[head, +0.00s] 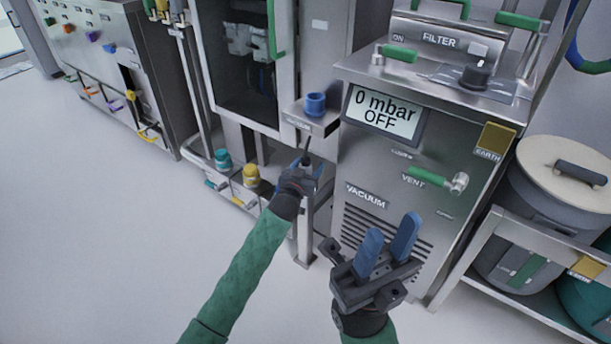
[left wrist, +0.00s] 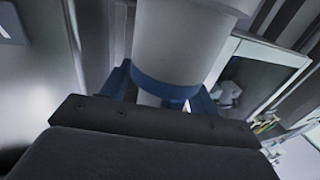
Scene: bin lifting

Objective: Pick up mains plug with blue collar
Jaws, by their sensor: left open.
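In the left wrist view, a pale grey cylinder with a dark blue collar (left wrist: 165,88), which looks like the mains plug, stands between the blue fingers of my left gripper (left wrist: 160,88). Those fingers are apart, one on each side of the collar; contact is not clear. In the head view my left gripper (head: 305,170) is just below a small metal bracket and hides most of what is between its fingers. A blue cylindrical piece (head: 315,104) sits on that bracket; I cannot tell whether it is part of the same plug. My right gripper (head: 390,238) is open and empty in front of the vacuum unit.
The metal bracket (head: 308,122) juts out above my left gripper. The vacuum unit (head: 365,205) reads "0 mbar OFF". Teal (head: 222,160) and yellow (head: 251,175) capped fittings stand low to the left. A lidded grey bin (head: 550,200) is at the right. The left floor is clear.

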